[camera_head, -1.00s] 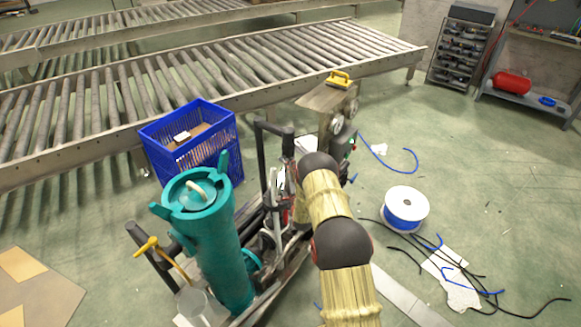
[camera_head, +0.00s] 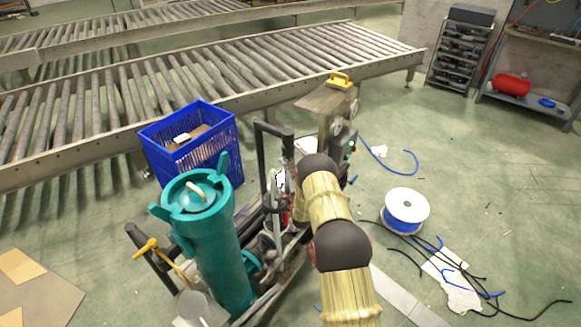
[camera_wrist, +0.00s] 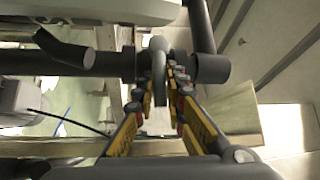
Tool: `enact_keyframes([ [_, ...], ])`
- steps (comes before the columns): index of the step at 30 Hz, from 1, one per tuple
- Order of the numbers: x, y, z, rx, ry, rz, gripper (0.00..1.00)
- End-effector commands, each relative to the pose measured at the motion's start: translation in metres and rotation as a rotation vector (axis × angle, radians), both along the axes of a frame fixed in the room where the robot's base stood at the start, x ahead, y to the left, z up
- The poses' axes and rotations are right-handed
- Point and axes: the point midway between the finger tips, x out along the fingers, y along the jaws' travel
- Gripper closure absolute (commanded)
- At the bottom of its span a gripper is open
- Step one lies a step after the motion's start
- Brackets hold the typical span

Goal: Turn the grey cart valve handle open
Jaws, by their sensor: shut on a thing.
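In the wrist view, the grey valve handle (camera_wrist: 160,72) stands upright between the two fingers of my gripper (camera_wrist: 161,85). The fingers, with yellow and red parts, are shut on it from both sides. A dark horizontal pipe (camera_wrist: 90,62) runs behind the fingertips. In the head view the cart carries a tall teal tank (camera_head: 215,245), and my arm reaches over the cart's far right side. The gripper's grip on the handle is hidden there by my arm and the cart's parts.
A blue crate (camera_head: 191,145) stands behind the tank, before a roller conveyor (camera_head: 215,62). A yellow handle (camera_head: 146,247) sticks out left of the tank.

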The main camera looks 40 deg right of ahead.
Motion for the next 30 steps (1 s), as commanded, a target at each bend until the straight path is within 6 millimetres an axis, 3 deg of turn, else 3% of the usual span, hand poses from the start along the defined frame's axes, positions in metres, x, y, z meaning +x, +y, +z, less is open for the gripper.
enact_keyframes([
  [22,-0.001,0.0002,-0.0018,0.0,0.009,-0.001,1.0],
  [30,-0.0007,-0.0001,0.0061,-0.029,0.093,-0.001,1.0],
])
